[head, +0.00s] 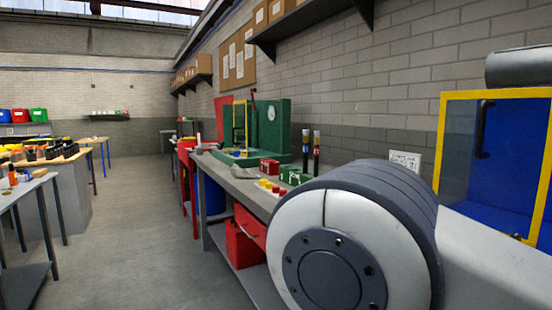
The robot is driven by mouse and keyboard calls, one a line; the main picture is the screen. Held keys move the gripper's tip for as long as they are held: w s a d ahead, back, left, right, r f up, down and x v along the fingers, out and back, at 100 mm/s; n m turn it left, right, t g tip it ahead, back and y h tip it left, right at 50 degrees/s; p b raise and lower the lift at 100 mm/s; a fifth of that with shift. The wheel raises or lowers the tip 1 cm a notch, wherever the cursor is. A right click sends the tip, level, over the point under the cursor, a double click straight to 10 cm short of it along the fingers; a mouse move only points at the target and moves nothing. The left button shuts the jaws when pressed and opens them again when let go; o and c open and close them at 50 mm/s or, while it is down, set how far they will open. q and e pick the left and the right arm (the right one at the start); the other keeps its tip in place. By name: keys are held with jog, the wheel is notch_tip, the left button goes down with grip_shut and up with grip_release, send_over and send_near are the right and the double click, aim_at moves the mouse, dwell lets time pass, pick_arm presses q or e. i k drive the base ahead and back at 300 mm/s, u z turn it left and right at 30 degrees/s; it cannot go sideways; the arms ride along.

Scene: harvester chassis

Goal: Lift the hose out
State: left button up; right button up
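I cannot make out a hose for certain. Two dark upright rods stand at the back of the workbench in the head view: one with a blue band (305,148) and one with a red band (317,148). I cannot tell whether either is a hose. A green machine body (272,128) with a yellow frame and a round white dial stands on the bench to their left. Neither my left nor my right gripper is in view. A large white and grey arm joint of mine fills the lower right and hides part of the bench.
The workbench (236,182) runs along the brick wall, with red (270,167) and green (290,173) boxes on it and a red bin (243,245) below. A yellow-framed blue enclosure (500,150) stands at right. Tables stand at left; the floor (140,215) between is clear.

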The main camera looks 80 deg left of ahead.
aim_at(316, 133)
jog(key=u, duration=2.3)
jog(key=i, duration=0.5)
jog(key=z, duration=0.05)
jog(key=k, duration=0.5)
jog(key=u, duration=1.95)
jog(key=i, duration=0.85)
jog(key=z, duration=2.7)
